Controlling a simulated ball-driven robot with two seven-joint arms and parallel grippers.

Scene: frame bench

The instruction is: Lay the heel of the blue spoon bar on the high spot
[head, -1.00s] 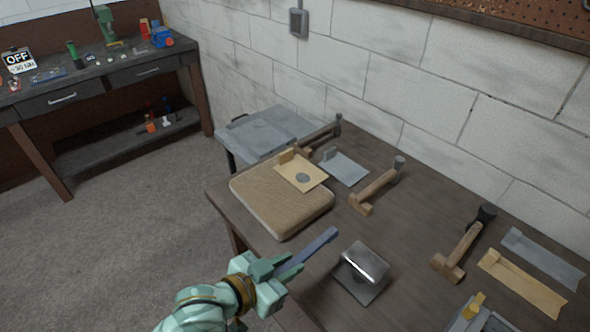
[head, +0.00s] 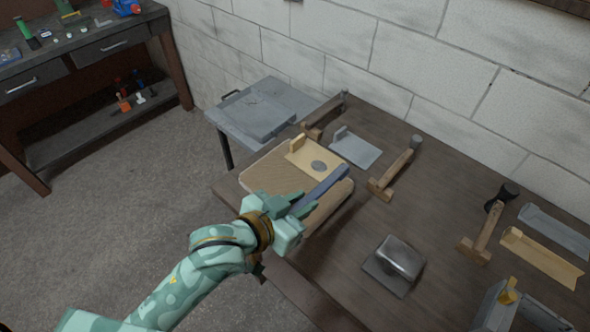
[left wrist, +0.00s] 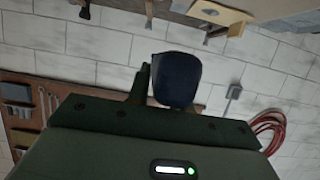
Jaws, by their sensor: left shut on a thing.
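The blue spoon bar (head: 322,187) is held by one end in my left gripper (head: 298,206), which is shut on it. Its free end points up and right in the head view, over the tan sandbag (head: 265,177). A pale yellow panel (head: 303,153) with a short upright flange lies on the bag. A round grey spot (head: 319,166), seemingly the high spot, shows on it just left of the bar's free end. I cannot tell the bar's height above the panel. In the left wrist view the bar (left wrist: 177,80) shows end-on as a dark blue face. My right gripper is not in view.
A grey panel (head: 355,148) and a wooden-handled hammer (head: 395,175) lie right of the bag. A shiny metal block (head: 400,258) stands nearer on the bench (head: 440,225). A second hammer (head: 487,230) and long yellow (head: 540,258) and grey strips (head: 555,230) lie farther right.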

